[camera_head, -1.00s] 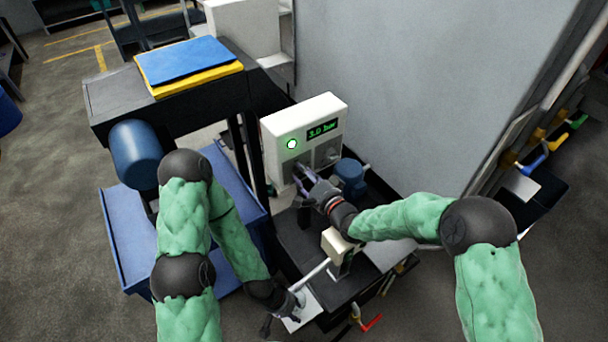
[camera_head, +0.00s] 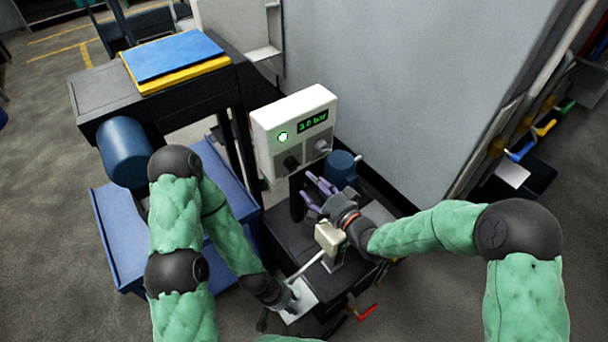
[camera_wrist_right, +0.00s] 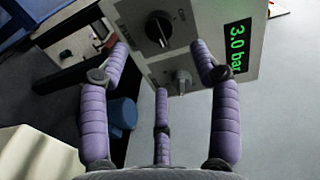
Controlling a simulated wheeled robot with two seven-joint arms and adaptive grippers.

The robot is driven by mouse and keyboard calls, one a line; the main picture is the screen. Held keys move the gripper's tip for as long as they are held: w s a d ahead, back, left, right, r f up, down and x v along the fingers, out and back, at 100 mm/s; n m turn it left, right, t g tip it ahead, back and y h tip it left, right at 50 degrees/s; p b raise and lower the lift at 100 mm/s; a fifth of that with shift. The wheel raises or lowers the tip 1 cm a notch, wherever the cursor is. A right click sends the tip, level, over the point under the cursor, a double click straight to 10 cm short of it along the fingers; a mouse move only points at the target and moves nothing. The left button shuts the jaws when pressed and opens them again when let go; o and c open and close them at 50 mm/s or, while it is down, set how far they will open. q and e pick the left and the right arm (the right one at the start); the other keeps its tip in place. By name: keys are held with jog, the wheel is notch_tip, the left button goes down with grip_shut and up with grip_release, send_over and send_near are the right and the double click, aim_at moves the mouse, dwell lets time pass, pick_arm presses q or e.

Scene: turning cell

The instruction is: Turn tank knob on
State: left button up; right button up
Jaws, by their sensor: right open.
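A white control panel (camera_head: 267,125) has a lit green lamp (camera_head: 283,137) and a green display (camera_head: 313,121) reading 3.0 bar. It carries a black knob (camera_head: 291,162) at left and a grey knob (camera_head: 321,146) at right. The right wrist view shows the black knob (camera_wrist_right: 157,30) and the grey knob (camera_wrist_right: 180,82); I cannot read which label says tank. My right gripper (camera_head: 318,187) is open and empty, just below and apart from the panel, its fingers (camera_wrist_right: 165,80) spread toward it. My left gripper (camera_head: 290,302) is low, by a white plate; its fingers are unclear.
A blue cylinder (camera_head: 342,167) stands right of my right gripper's fingers. A beige block (camera_head: 328,237) is beneath my right wrist. A large grey cabinet wall (camera_head: 400,90) rises behind.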

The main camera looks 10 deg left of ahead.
jog(key=shift+v, duration=1.55)
